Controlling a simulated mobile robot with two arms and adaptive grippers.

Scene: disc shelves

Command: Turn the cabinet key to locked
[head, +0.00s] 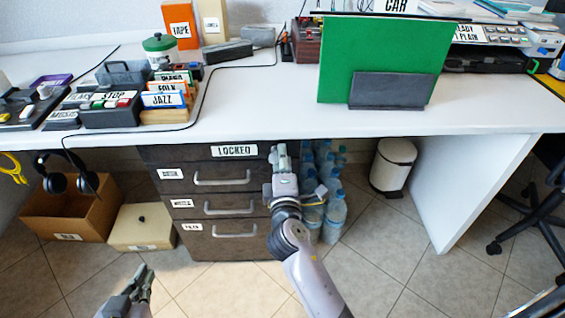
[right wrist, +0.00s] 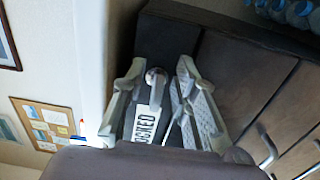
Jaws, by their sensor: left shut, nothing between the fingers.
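The dark wooden cabinet (head: 215,178) stands under the desk, with a white LOCKED label (head: 234,151) on its top strip. The label also shows in the right wrist view (right wrist: 145,124). My right gripper (head: 279,155) is at the cabinet's upper right corner and hides the key in the head view. In the right wrist view my right gripper (right wrist: 160,72) has its fingers apart, with a small round grey key or lock (right wrist: 155,77) between them. I cannot tell whether the fingers touch it or which way the key points. My left gripper (head: 144,283) is shut and empty, low over the floor.
The white desk top (head: 260,105) overhangs the cabinet. Water bottles (head: 332,210) stand close to the right of the cabinet and my right arm. A white bin (head: 393,165) is further right. A cardboard box (head: 65,215) and a cream box (head: 142,227) stand at left.

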